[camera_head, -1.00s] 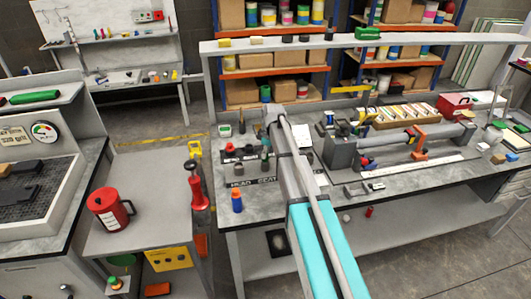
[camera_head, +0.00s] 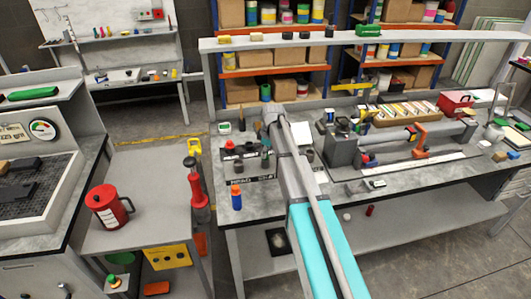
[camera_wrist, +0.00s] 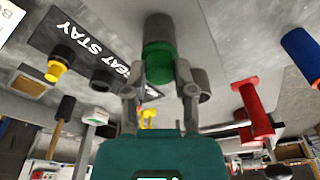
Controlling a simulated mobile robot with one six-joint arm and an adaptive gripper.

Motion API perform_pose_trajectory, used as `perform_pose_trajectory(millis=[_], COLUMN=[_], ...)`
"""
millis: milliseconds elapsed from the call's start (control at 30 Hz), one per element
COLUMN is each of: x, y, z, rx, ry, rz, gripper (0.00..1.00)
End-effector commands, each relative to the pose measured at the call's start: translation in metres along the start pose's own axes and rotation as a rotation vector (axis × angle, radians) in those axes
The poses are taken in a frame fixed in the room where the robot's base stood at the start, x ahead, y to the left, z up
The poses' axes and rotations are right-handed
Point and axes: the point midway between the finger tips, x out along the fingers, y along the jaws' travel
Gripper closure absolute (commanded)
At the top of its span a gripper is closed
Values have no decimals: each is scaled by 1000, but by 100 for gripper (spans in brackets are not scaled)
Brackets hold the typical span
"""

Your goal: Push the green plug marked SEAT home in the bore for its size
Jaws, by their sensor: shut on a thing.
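In the wrist view my gripper (camera_wrist: 158,80) is shut on a green plug (camera_wrist: 158,62), with a finger on each side of it. A grey cylinder (camera_wrist: 160,28) lies in line with the plug, against its far end. I cannot tell whether it is part of the plug or a separate socket. Any marking on the plug is not readable. A dark label strip (camera_wrist: 85,45) reading SEAT and STAY lies on the bench beside it. In the head view the arm hides the gripper tip and the plug. The label strip (camera_head: 248,182) shows left of the arm.
In the wrist view a yellow-and-black plug (camera_wrist: 57,66) and a dark stub (camera_wrist: 103,78) stand near the strip. A red-handled item (camera_wrist: 255,108) stands right. In the head view an orange-capped blue bottle (camera_head: 236,198) stands near the front edge of the workbench (camera_head: 400,192).

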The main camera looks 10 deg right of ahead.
Motion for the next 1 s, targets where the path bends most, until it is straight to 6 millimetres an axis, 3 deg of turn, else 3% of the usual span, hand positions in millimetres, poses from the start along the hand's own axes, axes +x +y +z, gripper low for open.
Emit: perform_pose_trajectory(millis=[133, 167, 367, 1000], x=[3, 2, 2, 2], y=[0, 0, 0, 0], z=[2, 2, 2, 1], rx=[1, 1, 1, 0], ry=[-4, -4, -3, -2], rz=[1, 1, 1, 0], gripper=[100, 60, 25, 25])
